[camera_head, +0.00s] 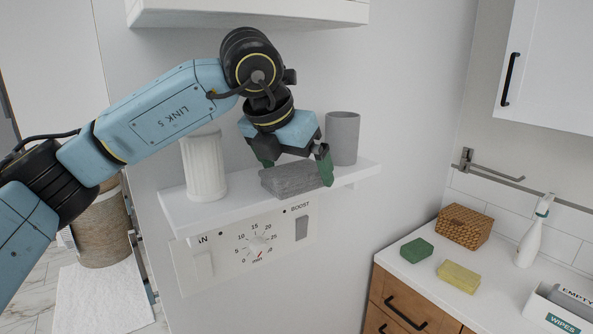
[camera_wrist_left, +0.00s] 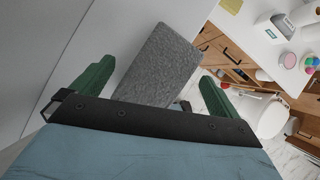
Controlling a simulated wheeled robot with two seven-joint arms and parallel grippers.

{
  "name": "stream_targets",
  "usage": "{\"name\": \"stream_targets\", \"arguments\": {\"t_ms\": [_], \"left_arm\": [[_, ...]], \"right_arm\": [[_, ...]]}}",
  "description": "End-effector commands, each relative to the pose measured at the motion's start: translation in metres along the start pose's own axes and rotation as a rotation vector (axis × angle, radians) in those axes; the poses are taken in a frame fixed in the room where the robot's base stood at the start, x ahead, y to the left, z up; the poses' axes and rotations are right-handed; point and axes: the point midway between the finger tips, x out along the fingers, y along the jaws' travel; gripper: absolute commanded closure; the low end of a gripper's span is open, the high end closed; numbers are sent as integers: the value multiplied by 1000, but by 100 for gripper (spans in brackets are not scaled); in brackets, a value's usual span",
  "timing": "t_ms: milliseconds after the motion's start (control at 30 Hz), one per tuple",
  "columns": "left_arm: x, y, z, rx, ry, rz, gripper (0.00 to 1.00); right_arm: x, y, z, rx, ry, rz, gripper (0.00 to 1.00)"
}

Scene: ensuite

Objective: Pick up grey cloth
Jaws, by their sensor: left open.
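The grey cloth (camera_head: 290,180) is a folded, fuzzy block lying on a small white wall shelf (camera_head: 215,211). My left gripper (camera_head: 296,172) is open just above the cloth, with its green fingertips at either side of it. In the left wrist view the cloth (camera_wrist_left: 160,65) lies between the two green fingers, and small gaps show on both sides. The near end of the cloth is hidden behind the gripper's dark edge in that view. My right gripper is not in view.
A white ribbed cup (camera_head: 204,166) stands left of the cloth, and a grey tumbler (camera_head: 343,138) stands close to the gripper on the right. A white cabinet (camera_head: 250,12) hangs above. A counter at right holds a green sponge (camera_head: 417,249), a yellow sponge (camera_head: 458,277) and a wicker box (camera_head: 464,227).

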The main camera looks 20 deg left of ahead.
Motion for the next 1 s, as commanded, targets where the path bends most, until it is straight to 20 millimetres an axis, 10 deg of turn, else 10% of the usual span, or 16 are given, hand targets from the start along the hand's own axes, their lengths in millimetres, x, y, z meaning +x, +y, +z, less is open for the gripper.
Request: {"name": "stream_targets", "arguments": {"t_ms": [267, 667, 1000], "left_arm": [[6, 1, -1, -1, 1, 1, 0], [6, 1, -2, -1, 1, 0, 49], [6, 1, -1, -1, 1, 0, 50]], "right_arm": [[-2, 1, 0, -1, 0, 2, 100], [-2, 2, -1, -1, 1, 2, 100], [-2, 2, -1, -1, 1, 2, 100]]}}
